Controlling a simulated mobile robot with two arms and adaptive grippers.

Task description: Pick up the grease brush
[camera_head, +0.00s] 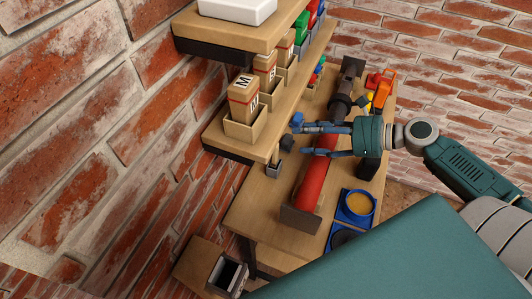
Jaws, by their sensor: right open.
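I cannot single out the grease brush for certain. A small dark piece (287,142) shows by a small grey holder (273,169) at the lower shelf's edge, and I cannot tell if it is the brush. My right gripper (312,140) reaches in from the right above the red cylinder, open with its fingers pointing left toward the shelf edge. A small blue piece (297,118) shows at its upper fingertip; I cannot tell if they touch. A blue pot with a yellow-orange filling (358,203) stands on the bench. My left gripper is out of view.
The wooden bench (254,210) carries a long red cylinder (314,182) between end blocks and an orange tool (380,84). Wall shelves at left hold cartons (243,98) and coloured bins (302,27). Brick walls close off the left and back. A dark open box (228,275) stands lower left.

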